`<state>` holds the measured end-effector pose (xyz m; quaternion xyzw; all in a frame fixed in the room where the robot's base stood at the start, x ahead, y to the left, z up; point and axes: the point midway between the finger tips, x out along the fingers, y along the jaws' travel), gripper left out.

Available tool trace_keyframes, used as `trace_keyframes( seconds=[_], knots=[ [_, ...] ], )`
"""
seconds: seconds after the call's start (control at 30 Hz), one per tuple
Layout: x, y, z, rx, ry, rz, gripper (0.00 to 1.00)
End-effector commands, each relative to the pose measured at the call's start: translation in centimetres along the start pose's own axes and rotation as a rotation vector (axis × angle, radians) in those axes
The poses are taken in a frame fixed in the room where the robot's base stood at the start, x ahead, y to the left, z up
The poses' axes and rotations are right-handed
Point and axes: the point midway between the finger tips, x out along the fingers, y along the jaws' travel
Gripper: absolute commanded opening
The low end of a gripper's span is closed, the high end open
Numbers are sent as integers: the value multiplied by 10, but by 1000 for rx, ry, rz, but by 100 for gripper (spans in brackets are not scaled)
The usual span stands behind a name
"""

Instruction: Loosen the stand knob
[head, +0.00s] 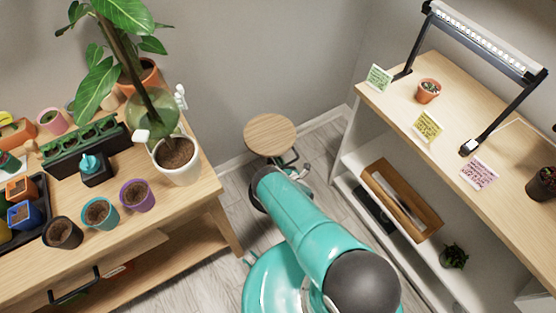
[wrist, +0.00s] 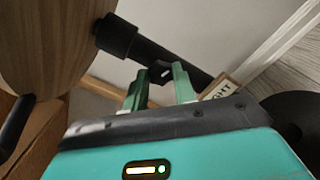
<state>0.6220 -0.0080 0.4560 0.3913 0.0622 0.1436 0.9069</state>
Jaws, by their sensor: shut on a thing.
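The stand has a round wooden top (head: 270,134), low on the floor between the two furniture pieces in the head view. In the wrist view the underside of that top (wrist: 45,45) fills the upper left, with the black post (wrist: 180,60) running out from its collar. The black stand knob (wrist: 160,70) is at the post. My gripper (wrist: 158,77) has its two green fingers on either side of the knob and is shut on it. In the head view my arm mostly hides the gripper.
At left is a wooden bench (head: 190,210) with a large plant in a white pot (head: 180,172) and several small pots. At right is a shelf unit (head: 375,100) with a lamp (head: 485,35) and a wooden box (head: 402,200). Some floor (head: 225,255) shows between them.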

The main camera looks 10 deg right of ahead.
Motion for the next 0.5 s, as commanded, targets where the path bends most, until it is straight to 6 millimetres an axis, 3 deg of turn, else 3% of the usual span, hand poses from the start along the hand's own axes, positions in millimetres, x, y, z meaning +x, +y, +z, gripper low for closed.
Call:
trace_keyframes(
  seconds=[0.5],
  knots=[
    [0,1,1,-282,-2,0,4]
  ],
)
